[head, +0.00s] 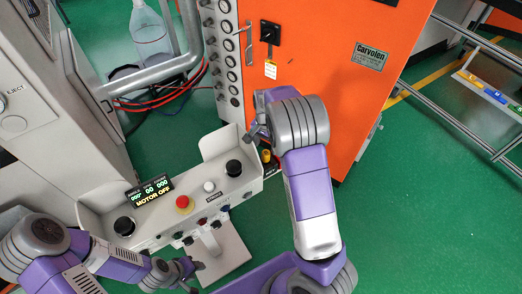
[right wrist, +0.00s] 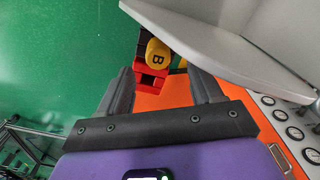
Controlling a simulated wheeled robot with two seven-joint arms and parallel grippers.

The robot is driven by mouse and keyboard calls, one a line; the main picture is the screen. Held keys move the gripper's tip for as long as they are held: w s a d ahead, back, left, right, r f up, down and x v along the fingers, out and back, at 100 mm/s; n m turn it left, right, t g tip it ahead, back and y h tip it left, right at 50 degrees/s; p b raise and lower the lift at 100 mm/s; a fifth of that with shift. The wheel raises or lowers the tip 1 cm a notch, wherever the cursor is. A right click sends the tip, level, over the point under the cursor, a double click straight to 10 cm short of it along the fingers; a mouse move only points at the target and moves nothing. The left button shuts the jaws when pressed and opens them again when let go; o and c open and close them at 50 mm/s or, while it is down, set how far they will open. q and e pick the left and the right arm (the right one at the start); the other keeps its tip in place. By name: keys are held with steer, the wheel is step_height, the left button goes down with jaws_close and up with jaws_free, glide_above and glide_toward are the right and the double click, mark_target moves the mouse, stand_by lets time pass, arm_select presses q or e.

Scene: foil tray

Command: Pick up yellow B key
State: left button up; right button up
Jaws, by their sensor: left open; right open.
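The yellow key (right wrist: 157,53), marked with a black B, sits in a red and black holder (right wrist: 146,80) in the right wrist view. My right gripper (right wrist: 158,76) is open, with its fingers on either side of the line towards the key and nothing held. In the head view the right gripper (head: 253,133) is beside the control console's right end, and a small yellow part, apparently the key (head: 266,154), shows just below it. My left gripper (head: 194,268) is low at the console's front. Whether any finger touches the key is unclear.
The console (head: 155,230) carries buttons, a red stop knob (head: 184,203) and a "MOTOR OFF" display (head: 152,194). The orange cabinet (head: 330,60) stands close behind the right gripper. A pale panel (right wrist: 225,55) edges close to the key. Green floor is open at the right.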

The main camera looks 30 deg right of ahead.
mark_target(266, 152)
step_height(266, 152, down, 2)
steer(key=shift+f, duration=0.1)
steer(key=shift+s+f+b, duration=0.25)
steer(key=shift+f+b, duration=0.05)
steer(key=shift+f, duration=0.2)
step_height(266, 152, down, 4)
steer(key=shift+w+f+b, duration=0.1)
steer(key=shift+b, duration=0.35)
steer(key=c, duration=1.2)
